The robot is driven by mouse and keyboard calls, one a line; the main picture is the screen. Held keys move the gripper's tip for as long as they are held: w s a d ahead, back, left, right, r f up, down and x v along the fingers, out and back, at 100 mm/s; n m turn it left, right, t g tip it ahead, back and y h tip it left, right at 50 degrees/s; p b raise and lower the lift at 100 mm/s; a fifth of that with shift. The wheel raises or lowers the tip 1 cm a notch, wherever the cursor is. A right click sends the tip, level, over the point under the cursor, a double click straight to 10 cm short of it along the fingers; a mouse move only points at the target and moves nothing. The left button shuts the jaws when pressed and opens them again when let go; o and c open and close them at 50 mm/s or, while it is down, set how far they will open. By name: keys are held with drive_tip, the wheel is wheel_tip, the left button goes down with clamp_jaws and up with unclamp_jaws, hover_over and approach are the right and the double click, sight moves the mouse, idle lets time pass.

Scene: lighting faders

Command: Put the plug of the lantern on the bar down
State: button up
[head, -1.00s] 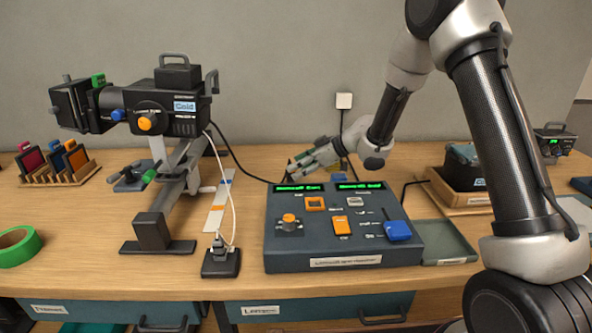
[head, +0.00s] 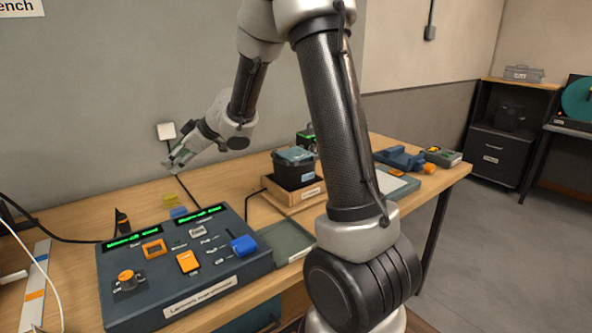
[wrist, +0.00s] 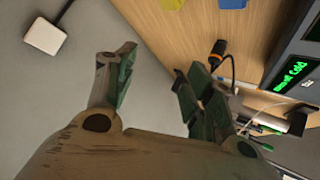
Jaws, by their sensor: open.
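My gripper (head: 172,162) is open and empty, up near the wall above the bench's back edge. In the wrist view its two fingers stand apart with nothing between them (wrist: 155,80). A black plug with an orange ring (head: 122,222) stands behind the back left of the dimmer console, with a black cable near it. It also shows in the wrist view (wrist: 217,50), beyond the right finger and clear of it. I cannot tell what the plug's lower end rests on. The lantern is outside the current views.
The dark console (head: 185,275) with green displays fills the bench front. A yellow block (head: 172,200) and a blue block (head: 178,212) lie behind it. A grey tray (head: 285,240) and a wooden tray (head: 290,198) lie right. A white wall box (head: 166,131) is close to my gripper.

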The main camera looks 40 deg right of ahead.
drive_tip(key=s+d+r+m+t+h, duration=0.2)
drive_tip(key=s+d+r+m+h, duration=0.3)
drive_tip(key=d+r, duration=0.6)
drive_tip(key=s+d+m+g+h, duration=0.1)
drive_tip(key=s+d+m+h, duration=0.1)
drive_tip(key=s+d, duration=0.35)
drive_tip(key=s+d+m+h, duration=0.1)
drive_tip(key=s+d+h, duration=0.15)
drive_tip(key=s, duration=0.55)
drive_tip(key=s+a+f+m+g+y, duration=0.1)
drive_tip(key=s+f+g, duration=0.1)
drive_tip(key=s, duration=0.8)
drive_tip(key=s+a+f+m+g+y, duration=0.2)
drive_tip(key=s, duration=0.9)
drive_tip(key=shift+a+f+g, duration=0.2)
drive_tip(key=shift+f+g, duration=0.15)
drive_tip(key=shift+g, duration=0.05)
